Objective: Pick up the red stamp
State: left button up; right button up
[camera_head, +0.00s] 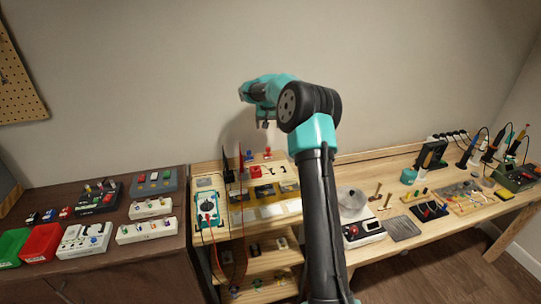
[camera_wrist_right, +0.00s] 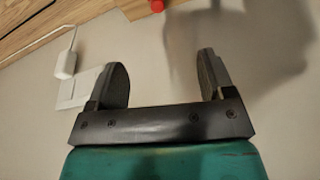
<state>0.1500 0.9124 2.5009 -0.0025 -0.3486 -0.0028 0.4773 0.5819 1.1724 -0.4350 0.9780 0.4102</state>
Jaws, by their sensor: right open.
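A small red stamp (camera_head: 268,153) stands on the back of the wooden shelf unit, beside a similar blue one. In the right wrist view, a red piece (camera_wrist_right: 157,5), likely the stamp's handle, shows at the top edge, mostly cut off. My right gripper (camera_wrist_right: 162,72) is open, with nothing between its fingers. In the head view my right arm reaches up from below, and its gripper end is in the air above the stamp, apart from it. My left gripper is not in view.
The blue stamp (camera_head: 249,156) and a red box (camera_head: 256,171) are close to the red stamp. A teal multimeter (camera_head: 208,206) with leads is at the unit's left. A dark cabinet (camera_head: 150,268) with pedals is left; a tool-covered workbench (camera_head: 410,240) is right.

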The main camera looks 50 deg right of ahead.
aim_at(268, 148)
jog(key=shift+s+d+r, duration=0.15)
jog(key=shift+s+d, duration=0.15)
jog(key=shift+d, duration=0.05)
jog(key=x, duration=1.2)
jog(key=shift+f, duration=0.25)
jog(key=x, duration=0.4)
jog(key=shift+a, duration=0.4)
jog(key=shift+d+f, duration=0.15)
jog(key=shift+f, duration=0.45)
